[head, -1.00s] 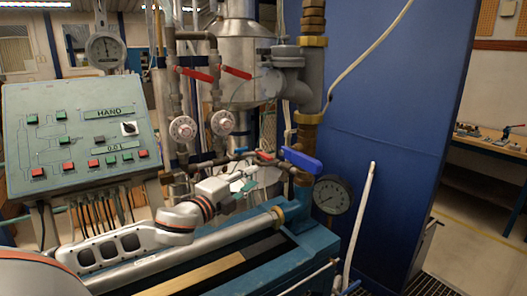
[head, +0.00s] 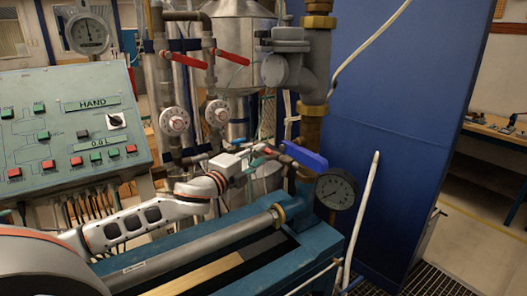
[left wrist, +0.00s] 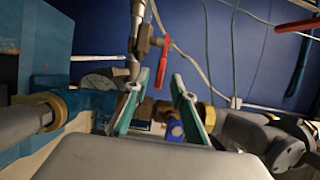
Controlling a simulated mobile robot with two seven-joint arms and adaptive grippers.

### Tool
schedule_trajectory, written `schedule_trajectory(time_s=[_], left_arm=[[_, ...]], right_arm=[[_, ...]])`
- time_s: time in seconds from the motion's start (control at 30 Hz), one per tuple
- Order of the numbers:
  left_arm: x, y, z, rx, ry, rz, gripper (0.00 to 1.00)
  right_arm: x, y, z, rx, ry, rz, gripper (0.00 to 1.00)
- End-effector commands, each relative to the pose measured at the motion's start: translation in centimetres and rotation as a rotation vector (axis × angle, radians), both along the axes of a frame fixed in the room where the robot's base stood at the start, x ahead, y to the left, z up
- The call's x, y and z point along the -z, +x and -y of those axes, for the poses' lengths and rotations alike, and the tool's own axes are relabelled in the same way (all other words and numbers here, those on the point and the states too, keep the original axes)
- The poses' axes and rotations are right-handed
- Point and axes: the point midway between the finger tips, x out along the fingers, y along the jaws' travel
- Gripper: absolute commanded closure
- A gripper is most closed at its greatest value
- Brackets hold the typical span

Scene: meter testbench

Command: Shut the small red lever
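The small red lever (head: 269,148) sits on thin pipework left of the blue lever (head: 304,155) in the head view. In the left wrist view the small red lever (left wrist: 163,62) is long and narrow, joined to a metal valve. My left gripper (head: 260,160) is at the pipework, close to this lever. In the left wrist view its two teal fingers (left wrist: 160,88) are apart, with the lever's free end between or just beyond the tips. I cannot tell whether they touch it. The blue lever (left wrist: 174,130) shows lower between the fingers. My right gripper is not in view.
Two larger red levers (head: 183,57) (head: 233,57) are above, over round white handwheels (head: 174,121). A pressure gauge (head: 336,189) and a white hose (head: 362,220) stand at the right. A control panel (head: 70,125) is at the left. A blue wall (head: 400,130) is behind.

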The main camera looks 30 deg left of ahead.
Motion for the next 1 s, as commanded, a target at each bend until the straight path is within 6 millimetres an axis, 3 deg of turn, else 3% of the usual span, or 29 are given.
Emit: schedule_trajectory(time_s=[0.3, 0.67, 0.77, 1.0], left_arm=[[-0.1, 2.8, 0.0, 0.001, -0.002, 0.0, 0.75], [0.0, 3.0, 0.1, 0.001, 0.0, 0.0, 0.75], [0.0, 3.0, 0.1, 0.001, 0.0, 0.0, 1.0], [0.0, 3.0, 0.0, 0.002, 0.0, 0.0, 1.0]], right_arm=[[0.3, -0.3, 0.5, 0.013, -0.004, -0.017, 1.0], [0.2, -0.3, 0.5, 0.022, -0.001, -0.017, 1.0], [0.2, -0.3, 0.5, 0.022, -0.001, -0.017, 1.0], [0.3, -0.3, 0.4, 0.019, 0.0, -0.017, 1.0]])
